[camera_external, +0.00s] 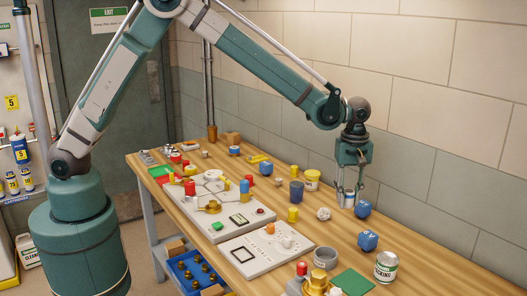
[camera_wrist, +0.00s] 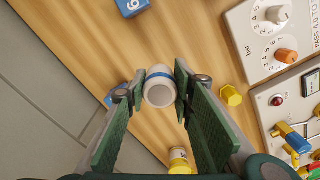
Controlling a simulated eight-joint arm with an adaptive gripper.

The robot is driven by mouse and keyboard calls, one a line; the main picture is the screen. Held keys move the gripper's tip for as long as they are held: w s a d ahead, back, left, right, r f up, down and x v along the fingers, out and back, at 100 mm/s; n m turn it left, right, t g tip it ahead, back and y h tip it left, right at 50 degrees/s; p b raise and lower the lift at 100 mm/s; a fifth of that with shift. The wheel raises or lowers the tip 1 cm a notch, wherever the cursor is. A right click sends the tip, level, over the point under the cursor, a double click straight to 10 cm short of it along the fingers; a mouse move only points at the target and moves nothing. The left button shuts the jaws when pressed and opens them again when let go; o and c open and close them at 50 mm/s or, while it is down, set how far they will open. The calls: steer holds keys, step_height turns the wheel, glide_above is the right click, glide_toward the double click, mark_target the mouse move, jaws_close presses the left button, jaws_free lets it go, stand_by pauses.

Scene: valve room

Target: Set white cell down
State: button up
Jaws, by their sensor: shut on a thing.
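The white cell (camera_wrist: 160,90) is a short white cylinder with a blue band, seen from its end in the wrist view. My gripper (camera_wrist: 157,84) is shut on it, with one finger on each side. In the external view the cell (camera_external: 348,200) hangs from my gripper (camera_external: 349,188), roughly upright near the table's back edge by the wall. I cannot tell whether its bottom touches the table (camera_external: 450,268).
Blue numbered cubes (camera_external: 363,208) (camera_external: 367,241) stand to the right of the cell. A white lump (camera_external: 323,214), a yellow piece (camera_external: 292,214), a dark blue cup (camera_external: 296,191) and a yellow tin (camera_external: 312,180) stand to its left. Bare wood lies around the cell in the wrist view.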

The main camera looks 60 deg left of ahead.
steer(key=shift+f, duration=0.1)
stand_by(0.3)
glide_above(344, 231)
steer(key=shift+d+f, duration=0.1)
steer(key=shift+f, duration=2.95)
steer(key=shift+f, duration=1.85)
steer(key=shift+f, duration=0.2)
steer(key=o, duration=0.9)
steer(key=shift+r, duration=0.2)
step_height(344, 231, up, 12)
